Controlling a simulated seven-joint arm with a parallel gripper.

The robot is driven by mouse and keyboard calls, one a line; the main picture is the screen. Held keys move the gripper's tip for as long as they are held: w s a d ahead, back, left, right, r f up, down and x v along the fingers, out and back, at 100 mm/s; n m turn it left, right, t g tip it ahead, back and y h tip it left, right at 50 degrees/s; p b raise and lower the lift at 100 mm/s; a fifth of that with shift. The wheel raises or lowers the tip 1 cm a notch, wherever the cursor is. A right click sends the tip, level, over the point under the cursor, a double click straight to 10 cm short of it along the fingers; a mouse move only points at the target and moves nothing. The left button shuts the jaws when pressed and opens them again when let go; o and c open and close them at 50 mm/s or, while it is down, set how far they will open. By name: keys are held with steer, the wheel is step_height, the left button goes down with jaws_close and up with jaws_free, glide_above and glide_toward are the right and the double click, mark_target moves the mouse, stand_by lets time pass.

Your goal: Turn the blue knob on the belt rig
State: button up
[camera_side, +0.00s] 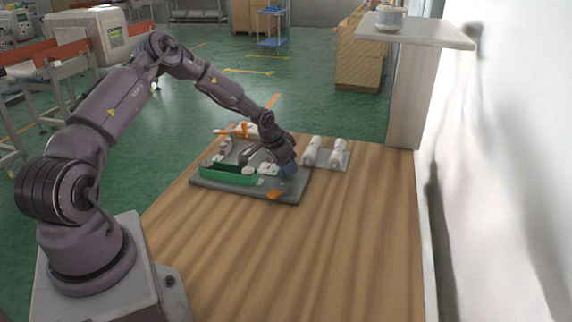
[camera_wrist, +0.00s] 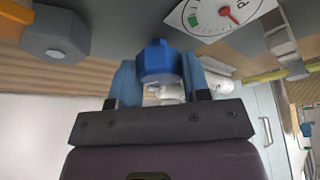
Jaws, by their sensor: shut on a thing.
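The blue knob (camera_wrist: 159,64) shows in the wrist view between the two blue-padded fingers of my gripper (camera_wrist: 159,78). The fingers are shut on its sides. In the side view my gripper (camera_side: 287,172) reaches down to the right part of the belt rig (camera_side: 215,184), a grey base with a green belt tray (camera_side: 228,174). The knob is hard to make out there, as the gripper covers it. A white dial (camera_wrist: 213,17) with a red pointer and a green patch is beside the knob in the wrist view.
An orange part with a grey hexagonal piece (camera_wrist: 57,36) is left of the knob in the wrist view. White cylinders (camera_side: 313,150) stand on a plate right of the rig. The wooden table (camera_side: 330,240) is clear in front. A shelf (camera_side: 415,32) stands at the back right.

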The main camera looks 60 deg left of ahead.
steer(key=m+h, duration=0.1)
steer(key=m, duration=0.3)
steer(key=shift+a+m+h, duration=0.1)
steer(key=shift+m+h, duration=0.2)
steer(key=shift+h, duration=0.1)
steer(key=m, duration=0.2)
steer(key=m+g+h, duration=0.1)
steer(key=m, duration=0.1)
steer(key=shift+m+h, duration=0.3)
steer(key=m+g, duration=0.1)
steer(key=m, duration=0.1)
steer(key=m+g, duration=0.1)
steer(key=m, duration=0.1)
steer(key=shift+w+a+h, duration=0.1)
steer(key=shift+h, duration=0.2)
steer(key=shift+m+g, duration=0.6)
steer(key=shift+m, duration=1.4)
steer(key=o, duration=0.9)
steer(key=v, duration=1.2)
steer(key=shift+w+a+f, duration=0.1)
steer(key=shift+w+a, duration=0.05)
steer(key=shift+a, duration=0.1)
